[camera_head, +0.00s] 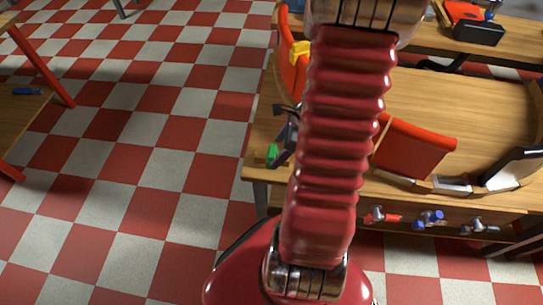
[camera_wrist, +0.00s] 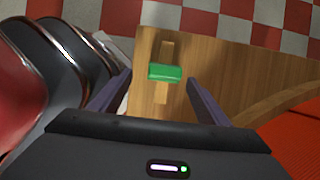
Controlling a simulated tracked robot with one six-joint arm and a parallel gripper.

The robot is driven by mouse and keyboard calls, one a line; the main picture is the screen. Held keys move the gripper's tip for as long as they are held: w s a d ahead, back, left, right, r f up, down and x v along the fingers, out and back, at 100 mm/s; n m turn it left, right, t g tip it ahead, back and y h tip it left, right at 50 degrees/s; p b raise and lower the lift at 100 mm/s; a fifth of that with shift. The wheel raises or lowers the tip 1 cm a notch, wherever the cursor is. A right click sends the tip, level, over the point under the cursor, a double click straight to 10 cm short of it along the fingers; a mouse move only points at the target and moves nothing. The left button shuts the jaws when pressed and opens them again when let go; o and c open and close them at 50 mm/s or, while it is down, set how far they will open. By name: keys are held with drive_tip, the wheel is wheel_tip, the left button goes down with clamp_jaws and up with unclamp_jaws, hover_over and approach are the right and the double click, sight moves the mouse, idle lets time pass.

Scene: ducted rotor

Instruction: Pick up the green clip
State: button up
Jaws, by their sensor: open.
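The green clip (camera_wrist: 165,73) lies on the wooden bench top, near the bench's edge. In the wrist view it sits between the two finger lines of my gripper (camera_wrist: 158,90), ahead of the palm. My gripper is open, with one dark finger on each side and nothing between them touching the clip that I can make out. In the head view the clip (camera_head: 272,152) shows at the bench's left front corner, beside my gripper (camera_head: 284,150). My red arm hides part of the bench there.
The wooden bench (camera_head: 450,100) carries a red-orange panel (camera_head: 414,148) right of my arm and a yellow piece (camera_head: 300,50) further back. Several coloured clamps hang along the bench front, including a blue one (camera_head: 430,218). Open checkered floor (camera_head: 150,130) lies to the left.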

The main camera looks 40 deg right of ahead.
sight(275, 151)
drive_tip(key=shift+w+x, duration=0.2)
drive_tip(key=shift+x, duration=1.1)
drive_tip(key=shift+w+x, duration=0.2)
drive_tip(key=shift+x, duration=1.05)
drive_tip(key=shift+d, duration=0.15)
drive_tip(key=shift+c, duration=0.6)
drive_tip(key=c, duration=1)
